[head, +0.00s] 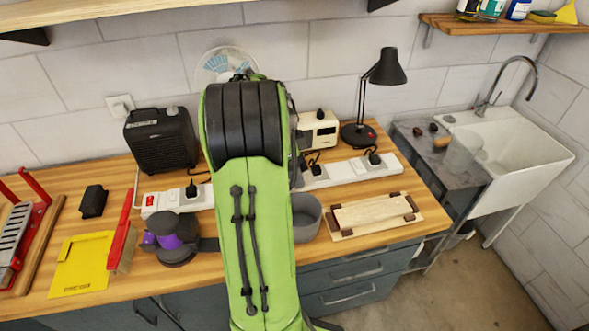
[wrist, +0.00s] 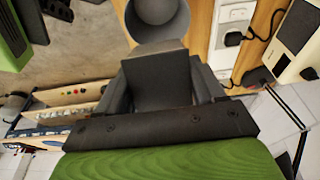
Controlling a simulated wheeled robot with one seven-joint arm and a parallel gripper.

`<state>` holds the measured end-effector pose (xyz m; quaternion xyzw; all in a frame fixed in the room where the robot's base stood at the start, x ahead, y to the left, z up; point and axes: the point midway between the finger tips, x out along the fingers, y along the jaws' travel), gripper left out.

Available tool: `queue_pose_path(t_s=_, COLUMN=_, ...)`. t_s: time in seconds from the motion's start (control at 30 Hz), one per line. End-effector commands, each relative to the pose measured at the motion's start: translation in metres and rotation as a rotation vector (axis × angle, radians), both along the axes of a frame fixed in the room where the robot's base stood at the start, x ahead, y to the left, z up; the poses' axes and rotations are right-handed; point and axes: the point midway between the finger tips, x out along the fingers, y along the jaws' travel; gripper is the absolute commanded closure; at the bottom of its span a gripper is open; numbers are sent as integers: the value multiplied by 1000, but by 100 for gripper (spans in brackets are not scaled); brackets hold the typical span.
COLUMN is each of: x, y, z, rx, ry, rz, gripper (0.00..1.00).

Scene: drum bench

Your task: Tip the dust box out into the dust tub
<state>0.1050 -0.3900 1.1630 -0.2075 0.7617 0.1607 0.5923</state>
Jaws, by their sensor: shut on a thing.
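The dust tub is a round grey open tub (head: 306,217) on the bench, just right of my green arm in the head view. In the wrist view the tub (wrist: 158,22) is at the top centre, its lower edge covered by the held box. My gripper (wrist: 165,88) is shut on a dark grey box, which I take for the dust box (wrist: 157,82). The box sits between the two jaws, close to the tub in the picture; I cannot tell its height above it. Its contents are not visible. In the head view my arm hides the gripper and box.
A grey-and-purple sander (head: 174,240) stands left of my arm. A wooden block in a clamp frame (head: 372,214) lies right of the tub. Power strips (head: 345,171), a cream device (head: 318,130) and a black lamp (head: 385,72) stand behind. The sink (head: 510,150) is far right.

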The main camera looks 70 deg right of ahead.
Motion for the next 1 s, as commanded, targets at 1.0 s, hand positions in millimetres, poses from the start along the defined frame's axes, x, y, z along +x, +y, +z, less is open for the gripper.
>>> queue_pose_path(t_s=1.0, x=22, y=13, z=-55, rx=-349, ry=590, rz=3, gripper=56)
